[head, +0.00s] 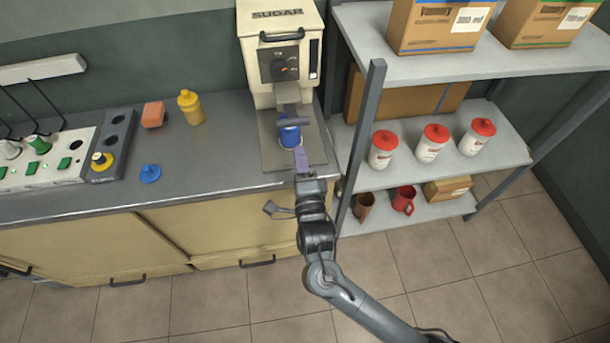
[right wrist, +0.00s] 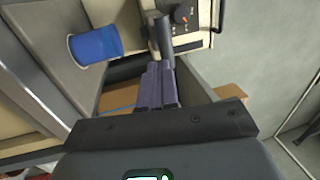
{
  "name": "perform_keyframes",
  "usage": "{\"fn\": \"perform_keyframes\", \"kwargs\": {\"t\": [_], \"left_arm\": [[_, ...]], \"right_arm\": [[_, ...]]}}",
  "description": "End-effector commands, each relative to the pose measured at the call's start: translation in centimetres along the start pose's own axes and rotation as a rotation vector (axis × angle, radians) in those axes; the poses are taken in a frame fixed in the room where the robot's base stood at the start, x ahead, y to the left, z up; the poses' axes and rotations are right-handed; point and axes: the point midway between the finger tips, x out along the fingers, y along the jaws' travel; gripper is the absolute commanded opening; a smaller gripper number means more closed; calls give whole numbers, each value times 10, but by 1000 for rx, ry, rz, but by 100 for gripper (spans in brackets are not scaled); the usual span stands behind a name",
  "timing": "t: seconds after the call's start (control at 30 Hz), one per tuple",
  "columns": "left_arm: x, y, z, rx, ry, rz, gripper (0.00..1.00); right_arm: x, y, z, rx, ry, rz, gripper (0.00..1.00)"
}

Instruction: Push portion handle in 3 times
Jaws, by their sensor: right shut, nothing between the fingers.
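The cream sugar dispenser (head: 255,60) stands at the back of the counter with a dial on its front. Its portion handle (head: 294,122) is a dark grey bar at the spout, just above a blue cup (head: 289,138). My right gripper (head: 300,158) is in front of the cup and handle, its purple fingers shut and empty. In the right wrist view the shut fingers (right wrist: 160,85) point at the dark handle (right wrist: 160,35), very close to it; I cannot tell whether they touch. The blue cup (right wrist: 95,45) is beside it there. My left gripper is out of view.
A metal shelf (head: 350,150) with red-lidded jars (head: 383,150) and boxes stands close on the right of the dispenser.

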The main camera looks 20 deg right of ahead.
Motion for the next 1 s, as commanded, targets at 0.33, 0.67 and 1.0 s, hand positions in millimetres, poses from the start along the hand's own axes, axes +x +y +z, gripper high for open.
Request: {"fn": "perform_keyframes", "kwargs": {"t": [0.33,0.67,1.0], "left_arm": [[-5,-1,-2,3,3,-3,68],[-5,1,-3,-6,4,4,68],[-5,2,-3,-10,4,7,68]], "right_arm": [[-46,0,0,1,0,2,0],[-52,0,0,0,0,-1,0],[-52,0,0,0,0,0,0]]}}
